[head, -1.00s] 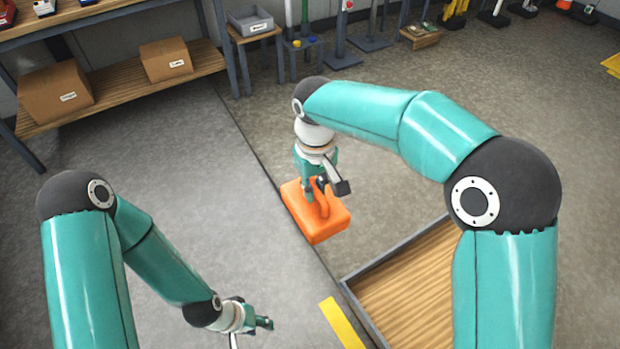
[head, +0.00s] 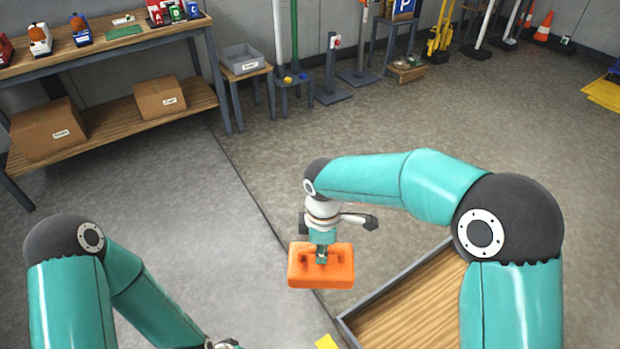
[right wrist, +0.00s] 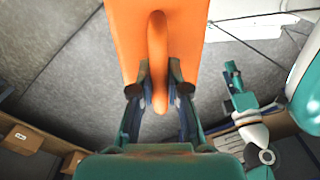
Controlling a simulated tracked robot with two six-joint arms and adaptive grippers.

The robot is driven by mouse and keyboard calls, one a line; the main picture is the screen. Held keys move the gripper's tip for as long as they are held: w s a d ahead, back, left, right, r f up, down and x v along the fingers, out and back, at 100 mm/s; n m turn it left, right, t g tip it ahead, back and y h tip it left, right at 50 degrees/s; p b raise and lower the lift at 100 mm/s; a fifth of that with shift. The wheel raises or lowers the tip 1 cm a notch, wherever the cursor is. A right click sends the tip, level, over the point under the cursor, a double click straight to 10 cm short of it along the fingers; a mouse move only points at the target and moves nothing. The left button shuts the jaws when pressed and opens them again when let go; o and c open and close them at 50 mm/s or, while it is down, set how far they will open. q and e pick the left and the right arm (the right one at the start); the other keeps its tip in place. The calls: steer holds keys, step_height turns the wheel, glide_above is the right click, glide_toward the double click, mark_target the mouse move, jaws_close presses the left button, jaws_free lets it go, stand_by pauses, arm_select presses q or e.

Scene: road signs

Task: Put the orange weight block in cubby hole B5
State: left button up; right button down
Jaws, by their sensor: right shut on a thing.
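The orange weight block (head: 340,272) hangs in the air in front of me in the head view, left of the wooden tray. My right gripper (head: 321,255) is above it and shut on its handle. In the right wrist view the fingers (right wrist: 158,90) clasp the orange handle from both sides, with the block (right wrist: 128,45) beyond them. My left gripper (head: 225,343) shows only in part at the bottom edge of the head view. It also shows in the right wrist view (right wrist: 233,80), apart from the block; its jaws are unclear. I see no cubby hole marked B5.
A wooden tray with a grey rim (head: 395,287) lies at the lower right. A two-level bench (head: 185,98) with cardboard boxes (head: 47,130) stands at the back left. A grey bin (head: 243,60), posts and signs line the back wall. The middle floor is clear.

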steer(key=d, duration=0.2)
steer(key=d+f+m, duration=0.1)
steer(key=d, duration=0.2)
steer(key=d+m, duration=0.1)
steer(key=d, duration=0.1)
steer(key=shift+w+d+f, duration=0.3)
steer(key=shift+w, duration=0.1)
steer(key=d+f+m, duration=0.3)
steer(key=d+m, duration=0.4)
steer(key=m, duration=0.8)
steer(key=shift+s+d, duration=0.2)
steer(key=shift+d, duration=0.15)
steer(key=shift+f, duration=0.1)
